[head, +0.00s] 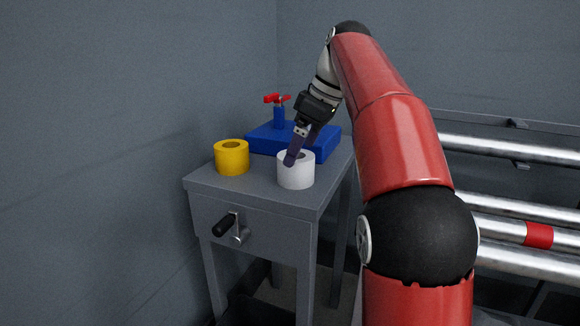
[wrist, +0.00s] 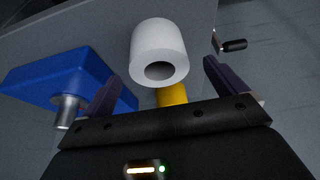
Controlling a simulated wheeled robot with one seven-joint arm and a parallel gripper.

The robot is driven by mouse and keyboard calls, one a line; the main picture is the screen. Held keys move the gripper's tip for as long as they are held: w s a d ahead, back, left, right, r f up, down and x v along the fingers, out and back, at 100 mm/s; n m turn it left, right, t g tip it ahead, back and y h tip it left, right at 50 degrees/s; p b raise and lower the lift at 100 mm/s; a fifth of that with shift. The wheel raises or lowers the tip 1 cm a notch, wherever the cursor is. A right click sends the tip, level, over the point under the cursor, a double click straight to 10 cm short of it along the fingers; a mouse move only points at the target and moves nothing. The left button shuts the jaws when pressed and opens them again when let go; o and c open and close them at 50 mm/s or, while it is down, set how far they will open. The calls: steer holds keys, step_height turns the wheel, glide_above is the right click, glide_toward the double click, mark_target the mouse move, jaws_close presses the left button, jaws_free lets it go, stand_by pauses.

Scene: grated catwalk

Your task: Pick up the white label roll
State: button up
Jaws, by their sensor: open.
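The white label roll (head: 296,176) stands upright near the front right edge of the grey side table. In the wrist view the white roll (wrist: 158,48) lies ahead of my gripper, between the lines of its two fingers, with its core hole showing. My gripper (head: 298,152) comes down tilted at the roll from above, and one finger overlaps the roll in the head view. In the wrist view my gripper (wrist: 160,90) has its fingers wide apart with nothing held. Whether a finger touches the roll I cannot tell.
A yellow roll (head: 231,160) stands left of the white one. A blue block (head: 262,138) with a red-handled valve (head: 278,100) lies behind. The table (head: 255,192) has a black crank handle (head: 224,224) on its front. Metal pipes (head: 520,265) run at right.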

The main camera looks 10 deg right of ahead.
mark_target(301, 176)
steer(key=b+x, duration=0.2)
steer(key=x, duration=0.4)
steer(key=shift+w, duration=0.1)
steer(key=shift+r, duration=0.1)
steer(key=c, duration=1.2)
steer(key=shift+o, duration=0.2)
